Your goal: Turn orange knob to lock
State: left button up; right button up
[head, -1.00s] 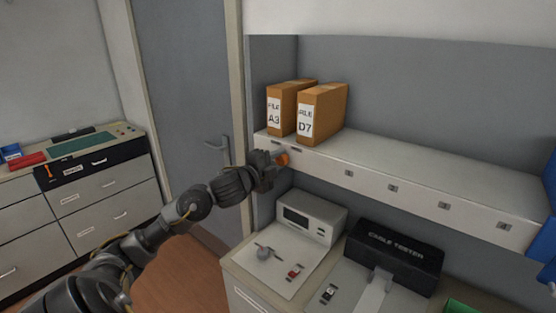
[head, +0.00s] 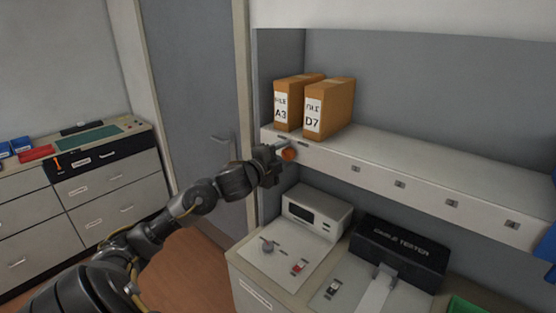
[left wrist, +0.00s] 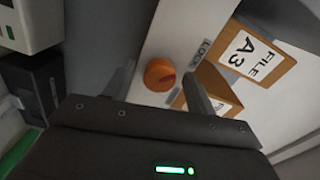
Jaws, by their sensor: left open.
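The orange knob (head: 289,154) is on the front face of the white shelf, near its left end. In the left wrist view the round knob (left wrist: 158,74) shows in full, with a darker red mark on its face. A LOCK label (left wrist: 204,48) is printed beside it on the white panel. My left gripper (head: 280,150) is at the knob in the head view. In the left wrist view my left gripper (left wrist: 160,86) is open, with the knob between the lines of its fingers; I cannot tell whether they touch it. My right gripper is not in view.
File boxes A3 (head: 282,109) and D7 (head: 327,110) stand on the shelf (head: 420,165) just above the knob. Below are a grey instrument (head: 316,214) and a black cable tester (head: 401,246) on the bench. A door (head: 190,100) is left of the shelf.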

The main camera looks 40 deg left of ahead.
pick_arm(q)
jog(key=shift+s+f, duration=0.2)
jog(key=shift+s, duration=0.3)
jog(key=s+b, duration=0.3)
jog(key=s, duration=0.6)
jog(key=shift+s+r, duration=0.3)
jog(key=shift+s, duration=0.05)
jog(key=shift+f, duration=0.1)
